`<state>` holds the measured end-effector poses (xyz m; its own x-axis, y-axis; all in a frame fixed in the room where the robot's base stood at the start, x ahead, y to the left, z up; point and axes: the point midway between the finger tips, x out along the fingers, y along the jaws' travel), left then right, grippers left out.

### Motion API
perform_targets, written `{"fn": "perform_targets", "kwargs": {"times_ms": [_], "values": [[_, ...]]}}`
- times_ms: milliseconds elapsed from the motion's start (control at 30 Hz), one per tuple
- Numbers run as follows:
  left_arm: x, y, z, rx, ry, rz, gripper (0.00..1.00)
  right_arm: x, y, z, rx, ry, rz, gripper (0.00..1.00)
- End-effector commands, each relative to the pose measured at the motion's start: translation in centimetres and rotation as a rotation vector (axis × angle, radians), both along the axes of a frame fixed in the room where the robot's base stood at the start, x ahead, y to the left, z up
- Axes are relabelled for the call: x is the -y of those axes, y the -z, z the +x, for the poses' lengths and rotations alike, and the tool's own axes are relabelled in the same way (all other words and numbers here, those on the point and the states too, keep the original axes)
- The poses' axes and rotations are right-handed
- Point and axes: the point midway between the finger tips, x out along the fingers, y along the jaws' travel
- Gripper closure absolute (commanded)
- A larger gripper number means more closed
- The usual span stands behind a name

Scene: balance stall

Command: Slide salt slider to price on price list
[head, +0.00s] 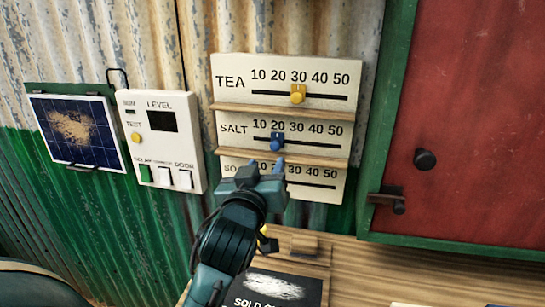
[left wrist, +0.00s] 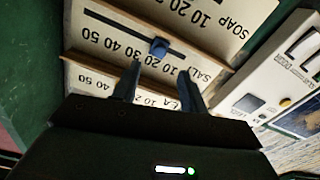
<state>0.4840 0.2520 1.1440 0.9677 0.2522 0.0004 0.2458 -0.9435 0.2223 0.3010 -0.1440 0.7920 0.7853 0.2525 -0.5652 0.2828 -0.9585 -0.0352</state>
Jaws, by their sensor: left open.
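The salt slider, a blue knob (head: 277,142), sits at about 20 on the SALT row of the white price board (head: 340,75). The same knob shows upside down in the left wrist view (left wrist: 159,46). My left gripper (head: 266,165) is open just below the knob in the head view, in front of the SOAP row. In the left wrist view its two fingertips (left wrist: 159,72) are apart, with the knob beyond the gap; I cannot tell whether they touch it. The soap knob is hidden. No readable price list shows. My right gripper is not in view.
A yellow tea knob (head: 298,94) sits at 30 above. Wooden ledges (head: 300,112) separate the rows. A white LEVEL panel (head: 163,155) with switches is at left, a red door (head: 465,110) at right. A black sold-out sign (head: 270,292) lies on the wooden counter (head: 370,270).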

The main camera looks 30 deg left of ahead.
Motion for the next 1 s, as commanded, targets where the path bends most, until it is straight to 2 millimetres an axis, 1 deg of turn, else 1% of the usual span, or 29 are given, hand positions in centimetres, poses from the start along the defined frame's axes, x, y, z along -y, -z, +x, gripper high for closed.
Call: {"fn": "perform_targets", "kwargs": {"times_ms": [33, 200, 300, 400, 533, 767, 867, 1000], "values": [[-0.3, -0.1, 1.2, 0.002, -0.001, 0.004, 0.57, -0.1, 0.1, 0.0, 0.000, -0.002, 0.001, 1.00], [-1.1, 0.0, 4.3, 0.000, 0.000, 0.002, 0.57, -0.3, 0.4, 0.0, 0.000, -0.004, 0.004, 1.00], [-1.4, 0.0, 5.6, 0.000, 0.001, 0.002, 0.57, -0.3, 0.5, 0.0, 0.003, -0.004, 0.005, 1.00], [-1.7, 0.0, 6.4, 0.000, 0.001, 0.002, 0.57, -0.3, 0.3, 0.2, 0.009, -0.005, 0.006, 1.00], [-1.8, 0.0, 7.0, 0.000, 0.001, 0.000, 0.57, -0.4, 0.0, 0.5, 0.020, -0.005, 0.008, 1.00], [-1.8, 0.0, 7.0, -0.001, 0.002, 0.000, 0.57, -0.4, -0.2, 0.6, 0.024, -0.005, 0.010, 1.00], [-1.8, 0.0, 7.0, -0.001, 0.001, 0.000, 0.63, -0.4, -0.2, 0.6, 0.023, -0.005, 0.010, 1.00], [-1.8, 0.0, 7.0, -0.001, 0.001, 0.000, 0.75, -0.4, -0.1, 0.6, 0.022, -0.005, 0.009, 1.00]]}}
